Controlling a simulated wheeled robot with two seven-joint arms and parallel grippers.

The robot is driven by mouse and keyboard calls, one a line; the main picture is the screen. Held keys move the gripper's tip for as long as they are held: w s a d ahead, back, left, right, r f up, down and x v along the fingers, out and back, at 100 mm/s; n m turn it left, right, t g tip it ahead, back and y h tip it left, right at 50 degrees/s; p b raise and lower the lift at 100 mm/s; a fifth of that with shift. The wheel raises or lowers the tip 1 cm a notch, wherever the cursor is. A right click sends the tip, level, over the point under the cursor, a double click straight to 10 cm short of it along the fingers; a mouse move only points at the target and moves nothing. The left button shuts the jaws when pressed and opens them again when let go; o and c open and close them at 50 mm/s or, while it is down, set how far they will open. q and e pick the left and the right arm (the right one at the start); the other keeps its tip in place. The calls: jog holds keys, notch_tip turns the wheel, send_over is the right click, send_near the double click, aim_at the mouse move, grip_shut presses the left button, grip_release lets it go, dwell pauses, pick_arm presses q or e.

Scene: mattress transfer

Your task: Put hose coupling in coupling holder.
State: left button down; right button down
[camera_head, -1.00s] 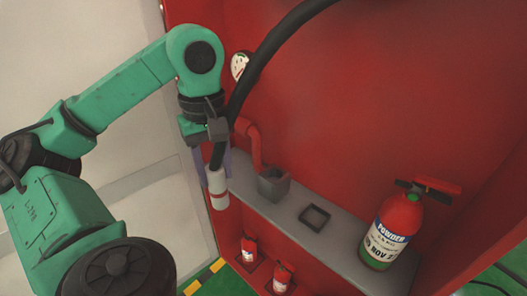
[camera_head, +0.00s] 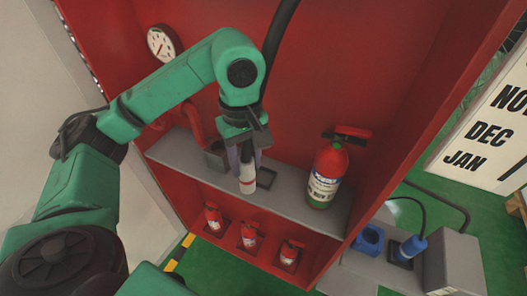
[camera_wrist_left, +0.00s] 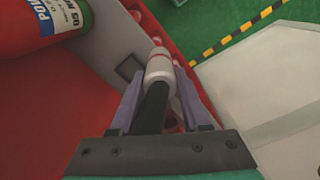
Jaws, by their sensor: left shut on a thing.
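My left gripper (camera_head: 245,152) points down in front of the grey shelf (camera_head: 290,200) of the red cabinet. It is shut on the white hose coupling (camera_head: 247,180), which hangs upright at the end of a thick black hose. In the left wrist view, the coupling (camera_wrist_left: 160,68) sits between the purple fingers (camera_wrist_left: 160,100). A dark square frame (camera_head: 266,178) lies just right of the coupling, partly hidden. I cannot tell which is the coupling holder. My right gripper is out of view.
A red fire extinguisher (camera_head: 328,172) stands on the shelf to the right. Several small extinguishers (camera_head: 250,236) stand on the lower level. A gauge (camera_head: 160,43) is on the back wall. Blue fittings (camera_head: 369,240) are at lower right. A red pipe runs beside the cup.

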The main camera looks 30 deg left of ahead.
pick_arm(q)
jog(key=w+p, duration=0.2)
jog(key=w, duration=0.6)
jog(key=f, duration=0.2)
jog(key=f+p, duration=0.1)
jog(key=f, duration=0.2)
jog(key=f+p, duration=0.1)
jog(key=f, duration=0.1)
jog(key=shift+w+a+f, duration=0.1)
jog(key=shift+w+f, duration=0.05)
jog(key=shift+w, duration=0.15)
jog(key=shift+c, duration=1.9)
grip_release()
notch_tip(320, 180, up, 12)
jog(key=shift+r+b, duration=0.2)
jog(key=shift+b, duration=0.2)
